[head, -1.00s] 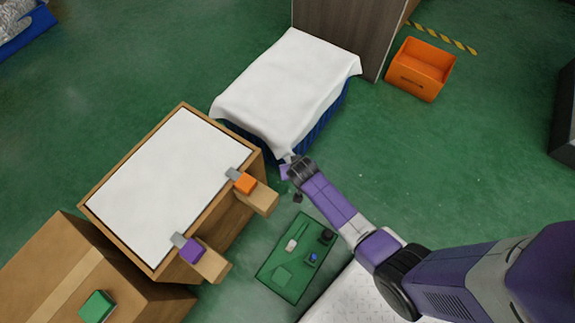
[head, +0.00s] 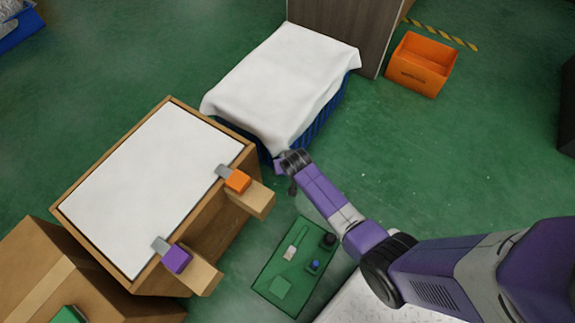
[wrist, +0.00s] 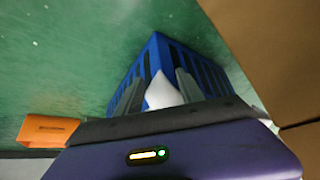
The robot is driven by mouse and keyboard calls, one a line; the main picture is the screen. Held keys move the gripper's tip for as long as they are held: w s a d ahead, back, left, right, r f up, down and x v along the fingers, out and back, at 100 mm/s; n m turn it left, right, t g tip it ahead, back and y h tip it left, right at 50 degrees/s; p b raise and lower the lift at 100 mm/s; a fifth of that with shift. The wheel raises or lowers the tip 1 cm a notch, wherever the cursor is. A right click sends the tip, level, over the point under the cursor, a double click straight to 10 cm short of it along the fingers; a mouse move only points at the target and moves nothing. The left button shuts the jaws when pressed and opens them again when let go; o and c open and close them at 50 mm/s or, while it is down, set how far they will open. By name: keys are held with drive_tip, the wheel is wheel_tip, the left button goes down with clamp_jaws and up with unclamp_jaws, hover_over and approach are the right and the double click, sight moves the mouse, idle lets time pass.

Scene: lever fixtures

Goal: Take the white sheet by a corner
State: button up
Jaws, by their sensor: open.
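The white sheet (head: 285,80) lies draped over a blue slatted crate (head: 322,122), its edges hanging down the sides. Its near corner hangs low beside my gripper (head: 284,160) in the head view. In the wrist view my gripper (wrist: 159,88) is open, a grey finger on each side. The white corner of the sheet (wrist: 162,93) shows between the fingers, with the blue crate (wrist: 153,58) behind it. I cannot tell whether either finger touches the cloth.
A wooden cabinet (head: 216,240) with a white top and orange and purple lever blocks stands left of my gripper. A green tray (head: 281,287) with small items lies below. An orange bin (head: 422,62) stands at the back right. Green floor is open on the right.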

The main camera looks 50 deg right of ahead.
drive_tip(key=shift+c, duration=0.3)
clamp_jaws()
idle(0.3)
